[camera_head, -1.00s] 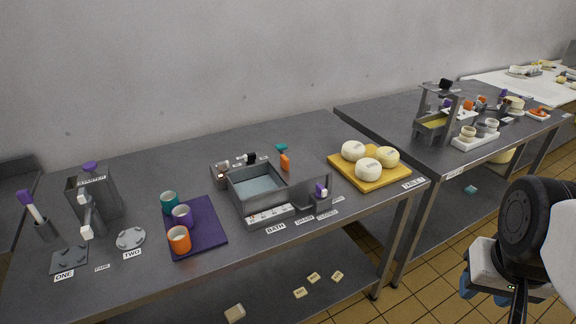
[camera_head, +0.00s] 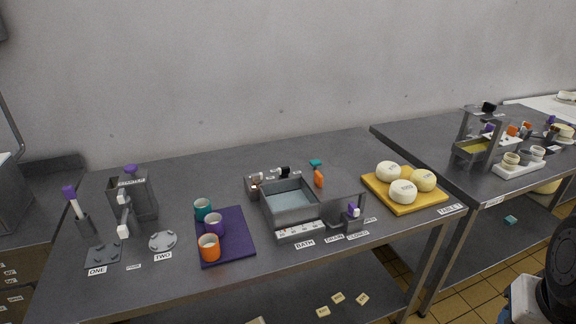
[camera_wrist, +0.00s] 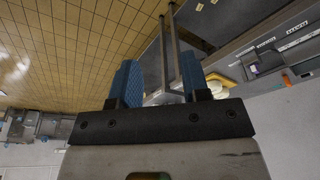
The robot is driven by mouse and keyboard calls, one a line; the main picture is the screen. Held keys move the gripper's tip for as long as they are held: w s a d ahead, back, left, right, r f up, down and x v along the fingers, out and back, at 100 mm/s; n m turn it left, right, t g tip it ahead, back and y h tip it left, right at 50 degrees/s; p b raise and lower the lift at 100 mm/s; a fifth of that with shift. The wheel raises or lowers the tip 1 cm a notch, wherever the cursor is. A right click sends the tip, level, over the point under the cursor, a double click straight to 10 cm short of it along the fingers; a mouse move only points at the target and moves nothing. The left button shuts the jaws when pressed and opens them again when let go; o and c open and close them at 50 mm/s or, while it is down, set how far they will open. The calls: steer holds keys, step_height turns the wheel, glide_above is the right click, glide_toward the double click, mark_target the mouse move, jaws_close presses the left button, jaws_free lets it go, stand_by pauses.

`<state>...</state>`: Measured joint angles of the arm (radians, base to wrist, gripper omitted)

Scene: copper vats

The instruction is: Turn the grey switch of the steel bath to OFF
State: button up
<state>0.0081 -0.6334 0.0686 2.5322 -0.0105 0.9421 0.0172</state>
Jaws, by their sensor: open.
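The steel bath (camera_head: 272,213) is an open grey rectangular basin with pale water, standing on the near table. Its front panel (camera_head: 300,231) has small pale markings and a BATH label below. The grey switch and its setting are too small to make out. A grey unit with a black knob (camera_head: 285,172) stands behind the bath. A purple-topped drain part (camera_head: 353,210) is at its right front. In the wrist view my gripper (camera_wrist: 160,84) is open and empty, its blue fingertips apart. In the head view only my dark and white wrist shows at the lower right, far from the bath.
A yellow board (camera_head: 437,202) with round white cheeses is right of the bath. A purple mat (camera_head: 238,250) with cups is left of it. An orange handle (camera_head: 319,179) rises at the bath's back right. The tabletop (camera_head: 340,257) in front is narrow. A second table stands right.

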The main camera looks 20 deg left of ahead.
steer(key=w+a+r+m, duration=0.1)
steer(key=w+a+r, duration=0.3)
steer(key=w, duration=0.5)
steer(key=w+a+r+m, duration=0.1)
steer(key=w+a+r, duration=0.1)
steer(key=w+a, duration=0.45)
steer(key=w+a+m+g, duration=0.1)
steer(key=w+a+m, duration=0.2)
steer(key=w+a, duration=1.35)
steer(key=w+a+f+m+g, duration=0.1)
steer(key=w+a+f, duration=0.25)
steer(key=a, duration=0.55)
steer(key=w+a+f+m, duration=0.1)
steer(key=w+a+f, duration=0.3)
steer(key=a, duration=0.5)
steer(key=shift+m+g, duration=0.3)
steer(key=shift+m, duration=0.6)
steer(key=w+a+f, duration=0.1)
steer(key=a+f, duration=0.2)
steer(key=a, duration=0.4)
steer(key=w+a+f, duration=0.1)
steer(key=a+f, duration=0.2)
steer(key=a, duration=0.5)
steer(key=w+a+f, duration=0.1)
steer(key=a+f, duration=0.2)
steer(key=a, duration=0.5)
steer(key=shift+w+f, duration=0.1)
steer(key=shift+f, duration=0.25)
steer(key=shift+a, duration=0.15)
